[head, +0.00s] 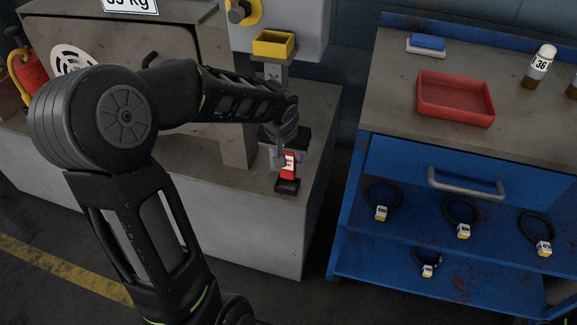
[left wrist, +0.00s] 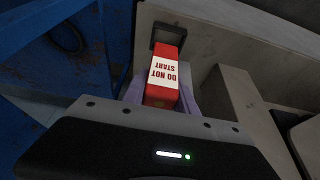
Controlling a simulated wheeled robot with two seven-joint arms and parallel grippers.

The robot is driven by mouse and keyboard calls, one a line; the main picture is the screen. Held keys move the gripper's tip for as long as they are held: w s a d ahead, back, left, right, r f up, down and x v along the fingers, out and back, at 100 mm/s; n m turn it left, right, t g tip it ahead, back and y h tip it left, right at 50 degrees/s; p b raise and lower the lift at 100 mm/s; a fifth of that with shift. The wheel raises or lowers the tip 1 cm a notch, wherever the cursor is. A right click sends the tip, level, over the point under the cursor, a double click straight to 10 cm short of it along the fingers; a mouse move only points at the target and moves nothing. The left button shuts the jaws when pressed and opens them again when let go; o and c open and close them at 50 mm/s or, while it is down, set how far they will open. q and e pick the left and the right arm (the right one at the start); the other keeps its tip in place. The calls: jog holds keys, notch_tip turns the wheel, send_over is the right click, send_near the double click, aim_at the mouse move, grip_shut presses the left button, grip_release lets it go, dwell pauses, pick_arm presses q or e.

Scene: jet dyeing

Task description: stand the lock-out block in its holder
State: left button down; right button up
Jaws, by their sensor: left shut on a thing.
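The lock-out block (head: 289,163) is red with a white label, which reads DO NOT START in the left wrist view (left wrist: 164,74). My left gripper (head: 281,157) is shut on it, with a pale finger on each side in the left wrist view. The black holder (head: 287,186) sits on the grey machine ledge near its front right corner; it also shows in the left wrist view (left wrist: 169,30). The block's far end is at the holder and overlaps its opening in the picture. I cannot tell whether it is inside or just above. My right gripper is out of view.
A yellow bin (head: 273,44) stands on a post behind the gripper. To the right is a blue bench (head: 385,150) with a red tray (head: 455,98), a blue-and-white block (head: 427,45) and a bottle (head: 539,66).

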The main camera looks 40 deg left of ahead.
aim_at(289, 167)
pick_arm(q)
notch_tip(289, 167, down, 4)
jog(key=shift+f+b, duration=0.1)
jog(key=shift+b, duration=0.65)
jog(key=shift+w+a+f, duration=0.1)
jog(key=shift+a+f, duration=0.05)
jog(key=shift+f, duration=0.2)
jog(key=shift+f, duration=0.2)
jog(key=c, duration=1)
grip_release()
jog(key=shift+o, duration=0.2)
jog(key=shift+r, duration=0.1)
jog(key=shift+r, duration=0.5)
jog(key=p+v, duration=0.3)
jog(key=v, duration=0.8)
jog(key=shift+s, duration=0.3)
